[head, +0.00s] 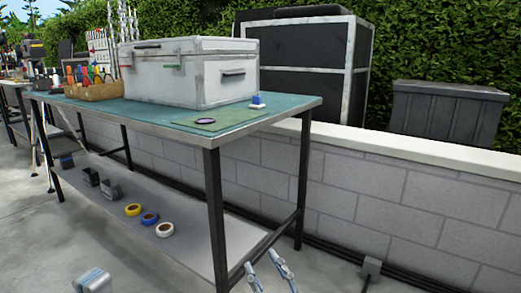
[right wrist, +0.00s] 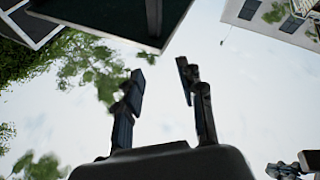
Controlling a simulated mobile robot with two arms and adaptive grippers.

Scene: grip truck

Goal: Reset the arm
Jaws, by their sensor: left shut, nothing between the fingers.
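My left gripper (head: 92,281) shows at the bottom left of the head view, with its fingers together and nothing between them. It is over the floor in front of the workbench. My right gripper (head: 267,268) shows at the bottom middle, its two fingers spread apart, close to the bench's front right leg. In the right wrist view the right gripper (right wrist: 162,75) points up the picture, with an empty gap between its fingers. Most of both arms is out of the head view.
The workbench (head: 265,116) has a green top with a silver case (head: 190,90), a tool box (head: 95,92) and a blue-and-white block (head: 257,102). Its lower shelf (head: 190,240) holds tape rolls (head: 150,218). A low block wall (head: 400,205) runs behind.

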